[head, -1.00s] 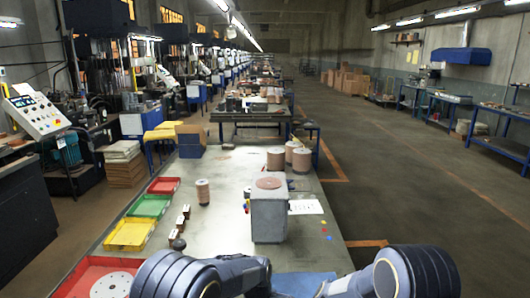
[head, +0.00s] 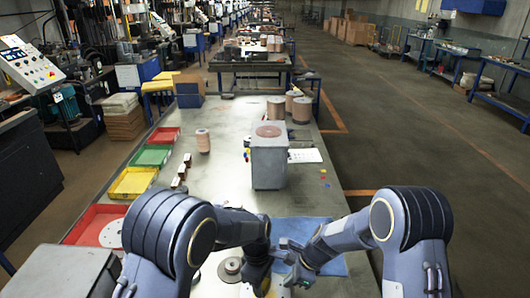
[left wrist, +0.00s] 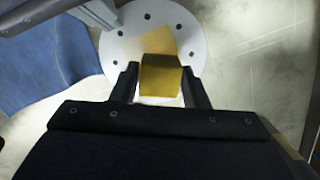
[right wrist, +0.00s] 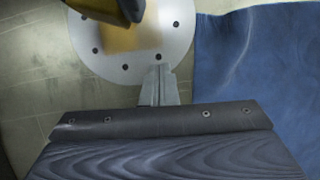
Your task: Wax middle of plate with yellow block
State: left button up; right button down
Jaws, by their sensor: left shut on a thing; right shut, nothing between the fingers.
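The plate (left wrist: 118,45) is a pale round disc with small dark holes near its rim. It also shows in the right wrist view (right wrist: 172,35). A yellowish patch (left wrist: 155,40) lies on its middle, also visible in the right wrist view (right wrist: 118,38). My left gripper (left wrist: 160,88) is shut on the yellow block (left wrist: 160,75) and holds it over the plate. I cannot tell whether block and plate touch. In the right wrist view, part of the block (right wrist: 131,9) shows at the top edge. My right gripper (right wrist: 158,70) is shut and empty, near the plate's rim.
A blue cloth (right wrist: 255,70) lies beside the plate. A grey box (head: 268,165) stands farther up the table. Red, green and yellow trays (head: 133,182) line the left edge; the nearest red one holds another pale disc (head: 112,233). A small round piece (head: 232,268) sits left of the grippers.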

pick_arm(q)
jog(key=shift+s, duration=1.5)
jog(key=shift+w+f, duration=0.2)
jog(key=shift+w, duration=1.65)
jog(key=shift+w+f, duration=0.15)
jog(key=shift+w, duration=1.65)
jog(key=shift+s+r, duration=0.15)
jog(key=shift+s, duration=3.5)
jog(key=shift+w+f, duration=0.2)
jog(key=shift+w, duration=1.6)
jog(key=shift+w+f, duration=0.2)
jog(key=shift+w, duration=1.6)
jog(key=shift+s+r, duration=0.15)
jog(key=shift+s, duration=3.45)
jog(key=shift+w+f, duration=0.2)
jog(key=shift+w, duration=1.65)
jog(key=shift+w+f, duration=0.2)
jog(key=shift+w, duration=1.65)
